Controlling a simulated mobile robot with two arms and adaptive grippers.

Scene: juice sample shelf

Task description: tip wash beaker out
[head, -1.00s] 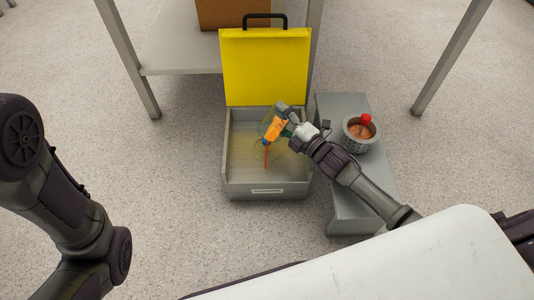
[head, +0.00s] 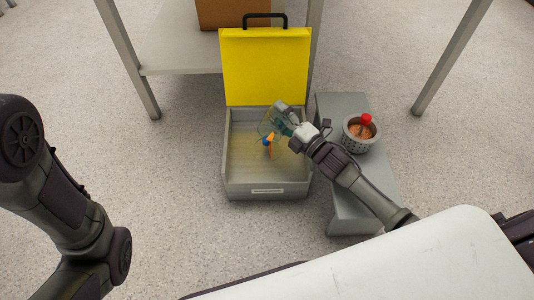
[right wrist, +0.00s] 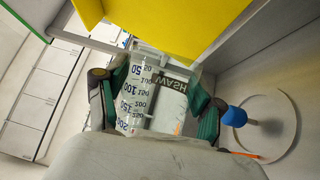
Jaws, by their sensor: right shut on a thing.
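The wash beaker (head: 271,121), clear with graduations and the word WASH, is strongly tilted over an open grey case. It also shows between the fingers in the right wrist view (right wrist: 150,98). My right gripper (head: 288,126) is shut on it. Below its mouth, a small orange thing (head: 270,146) and a blue thing (head: 265,142) show in or over the case; the right wrist view shows the blue cylinder (right wrist: 234,116) with a dark stem beside a pale ring. My left arm is at the left, its gripper out of view.
The case (head: 232,187) has a raised yellow lid (head: 264,68) behind. A grey bench (head: 352,208) to its right bears a perforated pot (head: 358,146) with a red-topped item (head: 365,119). A table leg (head: 135,75) stands at the back left.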

